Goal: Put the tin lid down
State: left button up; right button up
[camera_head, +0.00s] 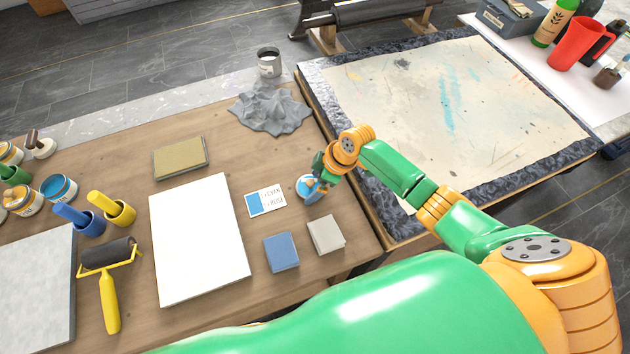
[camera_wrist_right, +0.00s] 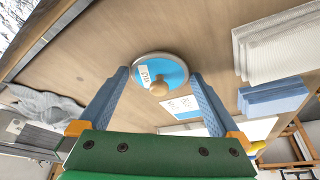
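The tin lid (camera_head: 302,183) is a round blue disc with a silver rim, a white label and a wooden knob. It appears to lie flat on the wooden table, right of a blue-and-white card (camera_head: 265,202). In the right wrist view the lid (camera_wrist_right: 175,68) shows whole, knob up, beyond my fingertips. My right gripper (camera_head: 318,186) is over the lid and partly covers it in the head view. Its blue fingers (camera_wrist_right: 160,76) are spread wide with the knob in the gap between them and nothing clamped. Whether a fingertip touches the rim cannot be told. My left gripper is not in view.
A blue block (camera_head: 281,252) and a grey block (camera_head: 326,235) lie nearer. A white sheet (camera_head: 199,240) lies left; a crumpled grey cloth (camera_head: 270,108) and a metal can (camera_head: 269,62) are behind. A stained, stone-edged slab (camera_head: 440,110) stands to the right.

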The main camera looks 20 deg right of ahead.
jog(key=shift+r, duration=0.25)
jog(key=p+v, duration=0.2)
jog(key=v, duration=0.9)
jog(key=shift+r, duration=0.4)
jog(key=shift+s, duration=0.1)
